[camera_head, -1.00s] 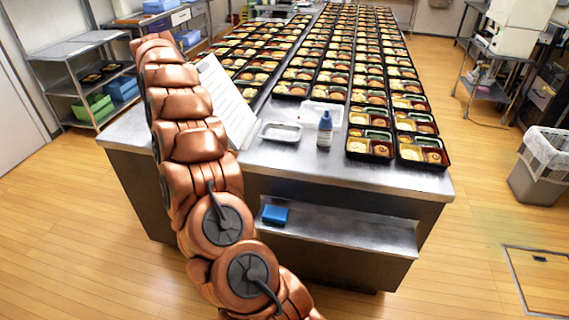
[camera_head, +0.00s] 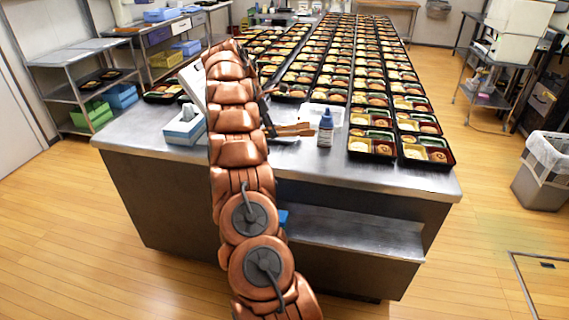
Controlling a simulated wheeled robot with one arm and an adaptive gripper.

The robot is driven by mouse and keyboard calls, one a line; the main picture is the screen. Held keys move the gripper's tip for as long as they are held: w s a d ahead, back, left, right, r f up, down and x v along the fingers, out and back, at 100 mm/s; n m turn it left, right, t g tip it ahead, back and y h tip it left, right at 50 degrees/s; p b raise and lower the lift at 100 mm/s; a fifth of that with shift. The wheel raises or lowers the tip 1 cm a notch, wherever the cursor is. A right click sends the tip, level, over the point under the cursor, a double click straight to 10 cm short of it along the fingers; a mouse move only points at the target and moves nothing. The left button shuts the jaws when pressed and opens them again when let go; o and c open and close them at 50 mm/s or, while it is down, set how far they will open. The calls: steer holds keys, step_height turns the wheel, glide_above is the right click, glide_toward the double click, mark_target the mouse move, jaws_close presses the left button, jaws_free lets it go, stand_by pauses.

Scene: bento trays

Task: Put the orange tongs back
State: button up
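Orange tongs (camera_head: 293,129) show just right of my arm, over or on the small metal tray near the table's front edge. I cannot tell whether they rest in the tray or hang above it. My gripper (camera_head: 267,108) is mostly hidden behind my own arm; only a dark part shows beside the near end of the tongs. Its fingers are not clear, so its hold on the tongs cannot be made out. Most of the small tray is covered by the arm and tongs.
A blue-capped bottle (camera_head: 326,128) stands close right of the tongs, before a clear container (camera_head: 334,108). Rows of bento trays (camera_head: 372,145) fill the table's right and back. A tissue box (camera_head: 185,126) and a white board (camera_head: 194,86) stand left of my arm.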

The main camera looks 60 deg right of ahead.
steer(key=s, duration=0.1)
steer(key=p, duration=0.1)
glide_toward(282, 161)
steer(key=shift+x, duration=3.1)
steer(key=shift+w, duration=0.1)
steer(key=o, duration=0.6)
